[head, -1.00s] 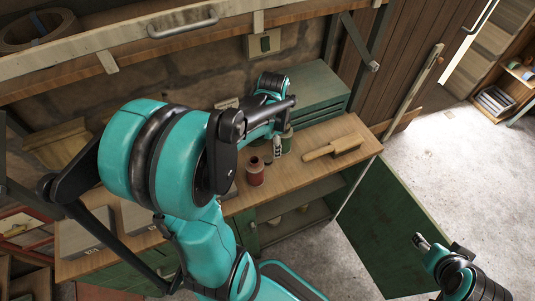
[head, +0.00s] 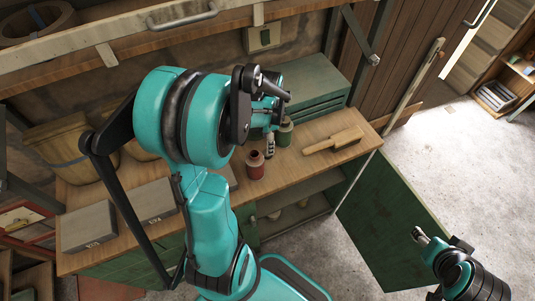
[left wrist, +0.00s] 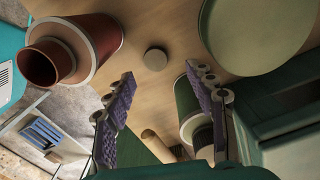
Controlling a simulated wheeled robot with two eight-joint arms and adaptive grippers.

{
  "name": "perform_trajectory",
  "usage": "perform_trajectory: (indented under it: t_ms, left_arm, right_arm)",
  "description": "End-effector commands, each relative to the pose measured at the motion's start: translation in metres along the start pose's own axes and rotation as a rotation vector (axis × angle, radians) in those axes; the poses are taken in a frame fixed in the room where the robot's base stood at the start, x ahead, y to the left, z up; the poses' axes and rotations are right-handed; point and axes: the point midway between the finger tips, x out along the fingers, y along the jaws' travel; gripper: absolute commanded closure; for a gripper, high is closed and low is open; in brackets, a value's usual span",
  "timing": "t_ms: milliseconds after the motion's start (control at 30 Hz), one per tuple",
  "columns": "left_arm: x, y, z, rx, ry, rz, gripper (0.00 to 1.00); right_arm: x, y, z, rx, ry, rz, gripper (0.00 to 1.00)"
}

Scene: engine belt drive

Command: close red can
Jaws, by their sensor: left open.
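The red can (head: 255,168) stands on the wooden bench top, its narrow neck open. It also shows at the upper left of the left wrist view (left wrist: 85,45). A small dark round cap (left wrist: 155,59) lies on the bench beside it, seen between my left fingers. My left gripper (head: 269,146) is open and empty, just behind and right of the red can in the head view; its two padded fingers (left wrist: 160,76) are spread apart. My right gripper (head: 419,236) is at the lower right, away from the bench; its jaws are too small to judge.
A green can (head: 285,134) stands close to my left gripper, by its right finger in the left wrist view (left wrist: 187,105). A wooden tool (head: 333,141) lies to the right. A green chest (head: 310,90) stands behind. Grey boxes (head: 88,227) occupy the bench's left. A green cabinet door (head: 390,220) hangs open.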

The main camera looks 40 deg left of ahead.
Motion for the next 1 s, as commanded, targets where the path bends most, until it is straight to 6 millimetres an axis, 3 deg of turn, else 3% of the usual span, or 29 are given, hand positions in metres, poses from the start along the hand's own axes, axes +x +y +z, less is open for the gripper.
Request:
perform_trajectory:
  t_ms: [167, 500, 900, 1000]
  left_arm:
    - [0.003, 0.001, 0.0, 0.0, 0.0, 0.0, 0.45]
    - [0.049, 0.005, 0.003, 0.0, 0.0, 0.0, 0.45]
    - [0.051, 0.006, 0.003, 0.0, 0.0, 0.0, 0.45]
    - [0.051, 0.006, 0.003, 0.0, 0.0, 0.0, 0.67]
  right_arm:
    - [0.001, 0.0, 0.001, 0.0, 0.0, 0.0, 0.46]
    - [0.017, 0.0, 0.012, 0.0, 0.0, 0.0, 0.46]
    - [0.017, 0.0, 0.012, 0.0, 0.0, 0.0, 0.46]
    - [0.017, 0.0, 0.012, 0.0, 0.0, 0.0, 0.46]
